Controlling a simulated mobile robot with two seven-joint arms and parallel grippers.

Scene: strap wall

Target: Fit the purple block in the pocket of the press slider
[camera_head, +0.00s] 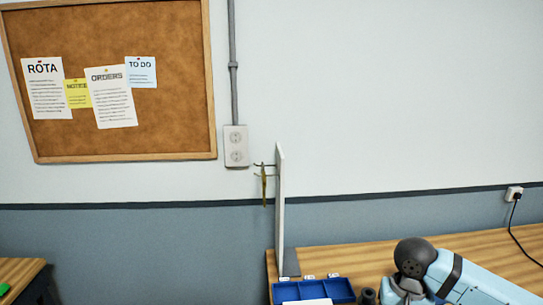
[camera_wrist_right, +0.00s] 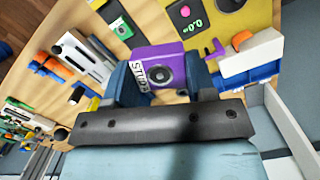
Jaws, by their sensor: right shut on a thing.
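The purple block (camera_wrist_right: 150,62) has a white lettered label on one edge and a dark round face. It is between the blue fingers of my right gripper (camera_wrist_right: 162,84), which is shut on it. The fingers and the dark wrist bar hide its lower part. I cannot pick out the press slider or its pocket for sure. In the head view my right arm reaches over the table at the lower right, and the block is not seen there. My left gripper is in neither view.
A wooden table (camera_head: 345,258) carries a blue tray (camera_head: 340,290) and an upright white panel (camera_head: 280,215). In the wrist view a white, orange and blue fixture (camera_wrist_right: 248,62) stands right of the block. A yellow plate (camera_wrist_right: 228,22) lies beyond; several tools crowd the left.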

